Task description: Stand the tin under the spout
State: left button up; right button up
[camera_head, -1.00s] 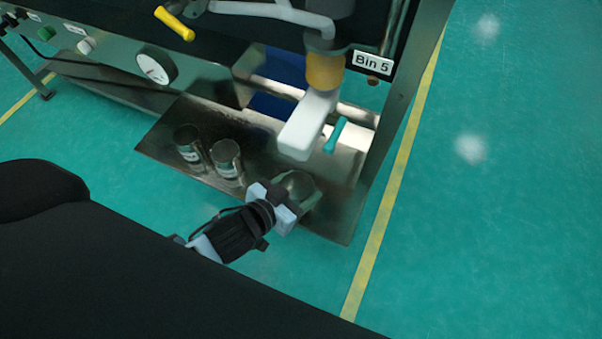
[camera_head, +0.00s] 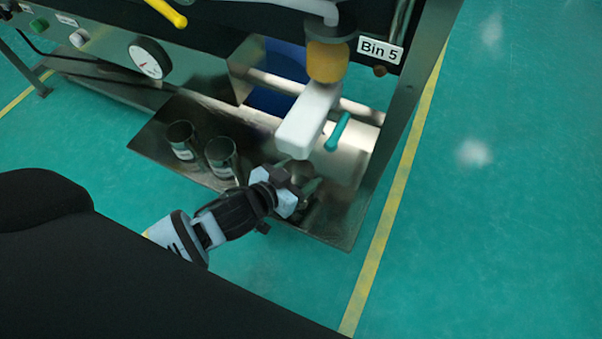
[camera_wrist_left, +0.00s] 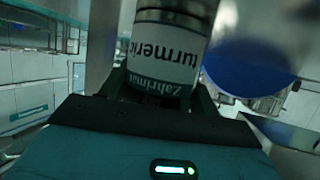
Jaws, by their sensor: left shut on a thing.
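My left gripper (camera_head: 297,190) is shut on a metal tin, whose label reads "turmeric" in the left wrist view (camera_wrist_left: 168,55). In the head view the tin is mostly hidden by my gripper, so I cannot tell whether its base touches the metal shelf (camera_head: 325,225). My right gripper is not in view.
Two other open tins (camera_head: 183,140) (camera_head: 221,158) stand on the shelf left of my gripper. A teal handle (camera_head: 337,132) sticks out right of the spout. A gauge (camera_head: 146,59) is at the left. Shelf space is free toward the right front corner.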

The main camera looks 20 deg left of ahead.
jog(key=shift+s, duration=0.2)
pick_arm(q)
jog(key=o, duration=1.1)
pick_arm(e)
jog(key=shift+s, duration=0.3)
pick_arm(q)
jog(key=shift+r, duration=0.15)
jog(key=shift+s+r, duration=0.1)
jog(key=shift+s, duration=0.1)
jog(key=shift+p+v, duration=1.95)
jog(key=shift+v, duration=3.8)
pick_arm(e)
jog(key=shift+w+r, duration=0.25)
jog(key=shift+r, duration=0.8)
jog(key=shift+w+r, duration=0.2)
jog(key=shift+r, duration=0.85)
